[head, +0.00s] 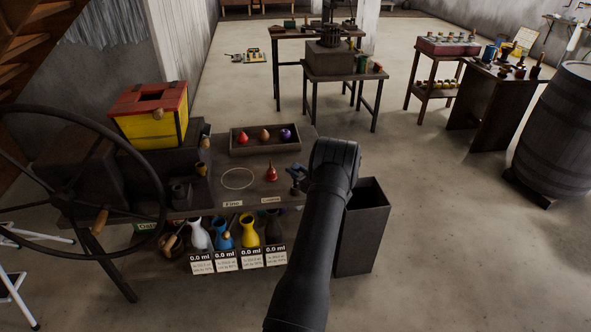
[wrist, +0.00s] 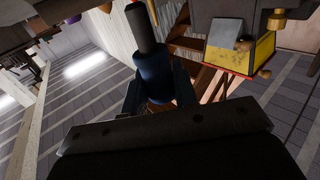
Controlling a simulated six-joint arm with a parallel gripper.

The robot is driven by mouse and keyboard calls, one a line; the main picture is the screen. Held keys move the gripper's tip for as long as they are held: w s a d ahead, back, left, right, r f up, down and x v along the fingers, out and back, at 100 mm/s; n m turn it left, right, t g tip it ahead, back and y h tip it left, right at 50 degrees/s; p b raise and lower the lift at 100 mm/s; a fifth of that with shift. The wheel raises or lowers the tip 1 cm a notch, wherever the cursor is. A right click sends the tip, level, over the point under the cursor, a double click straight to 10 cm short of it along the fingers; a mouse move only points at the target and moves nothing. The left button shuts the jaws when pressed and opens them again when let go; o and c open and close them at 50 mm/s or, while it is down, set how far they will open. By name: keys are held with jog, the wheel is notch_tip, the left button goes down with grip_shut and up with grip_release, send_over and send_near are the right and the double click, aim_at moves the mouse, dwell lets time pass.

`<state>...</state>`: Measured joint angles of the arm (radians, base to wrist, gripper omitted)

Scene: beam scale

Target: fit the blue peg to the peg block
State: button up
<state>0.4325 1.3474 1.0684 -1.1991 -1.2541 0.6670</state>
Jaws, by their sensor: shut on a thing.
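The blue peg (wrist: 153,78) is a blue cylinder with a narrower dark end. It sits between the fingers of my gripper (wrist: 158,92) in the wrist view, and the gripper is shut on it. In the head view my gripper (head: 297,178) is over the right end of the dark workbench (head: 215,203), left of my arm. Only a small blue and dark part shows there, and I cannot tell its height above the bench. I cannot pick out the peg block for certain in either view.
A red bulb-shaped piece (head: 272,173) stands just left of my gripper. A tray (head: 240,152) with three coloured pieces lies behind it. A pale ring (head: 237,179) marks clear bench. A tall dark bin (head: 365,235) stands right; a large wheel (head: 70,195) stands left.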

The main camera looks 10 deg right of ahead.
jog(key=shift+f, duration=1.75)
jog(key=shift+f, duration=0.25)
jog(key=shift+f, duration=0.35)
jog(key=o, duration=1.1)
jog(key=shift+c, duration=0.2)
jog(key=v, duration=1.7)
jog(key=shift+s, duration=0.25)
jog(key=shift+w, duration=0.1)
jog(key=x, duration=1.7)
jog(key=shift+w, duration=0.15)
